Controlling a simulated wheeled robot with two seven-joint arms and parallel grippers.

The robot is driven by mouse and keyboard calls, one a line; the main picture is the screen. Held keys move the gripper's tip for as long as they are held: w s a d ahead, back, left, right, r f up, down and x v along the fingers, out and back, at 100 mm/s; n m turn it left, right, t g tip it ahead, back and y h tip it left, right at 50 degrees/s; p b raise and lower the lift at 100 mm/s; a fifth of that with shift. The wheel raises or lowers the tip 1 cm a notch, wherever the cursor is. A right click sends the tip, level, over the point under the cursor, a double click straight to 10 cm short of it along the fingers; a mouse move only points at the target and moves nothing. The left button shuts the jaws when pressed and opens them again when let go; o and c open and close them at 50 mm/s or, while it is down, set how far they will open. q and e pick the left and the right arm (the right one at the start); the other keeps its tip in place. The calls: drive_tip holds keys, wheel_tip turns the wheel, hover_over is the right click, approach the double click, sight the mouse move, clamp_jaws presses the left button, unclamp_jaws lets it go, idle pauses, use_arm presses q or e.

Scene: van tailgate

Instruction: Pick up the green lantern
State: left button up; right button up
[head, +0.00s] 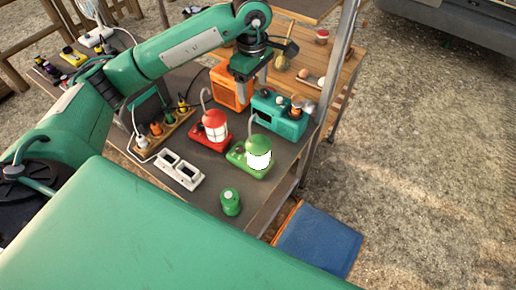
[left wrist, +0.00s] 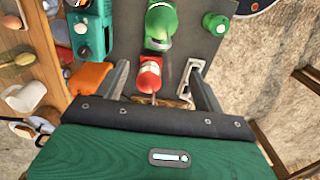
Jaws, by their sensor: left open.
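The green lantern (head: 240,159) stands on the dark tabletop near its right edge, with a green base, a white glass and a wire handle. It also shows at the top of the left wrist view (left wrist: 160,22). My left gripper (head: 252,86) is open and empty, above and behind the lantern in the head view, apart from it. In the left wrist view its fingers (left wrist: 158,70) spread to either side of a red lantern (left wrist: 149,77), with the green lantern beyond them. My right gripper is not in view.
The red lantern (head: 211,132) stands just left of the green one. A teal radio (head: 281,119) and an orange box (head: 230,88) stand behind. A green canister (head: 230,203) and white sockets (head: 177,171) are in front. A metal post (head: 338,70) rises at the right.

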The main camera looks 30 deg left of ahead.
use_arm(q)
drive_tip(key=p, duration=0.2)
hover_over(253, 117)
wheel_tip(253, 117, down, 4)
drive_tip(key=shift+f, duration=0.1)
wheel_tip(253, 117, down, 3)
drive_tip(key=shift+w+r, duration=0.1)
drive_tip(key=shift+r, duration=0.05)
drive_tip(key=shift+f, duration=0.6)
drive_tip(key=shift+f+p, duration=0.15)
drive_tip(key=shift+p, duration=0.3)
wheel_tip(253, 117, down, 4)
drive_tip(key=p, duration=0.2)
drive_tip(key=shift+w+a+p, duration=0.1)
drive_tip(key=shift+p, duration=0.3)
drive_tip(key=shift+f, duration=0.5)
drive_tip(key=shift+w+r, duration=0.1)
clamp_jaws()
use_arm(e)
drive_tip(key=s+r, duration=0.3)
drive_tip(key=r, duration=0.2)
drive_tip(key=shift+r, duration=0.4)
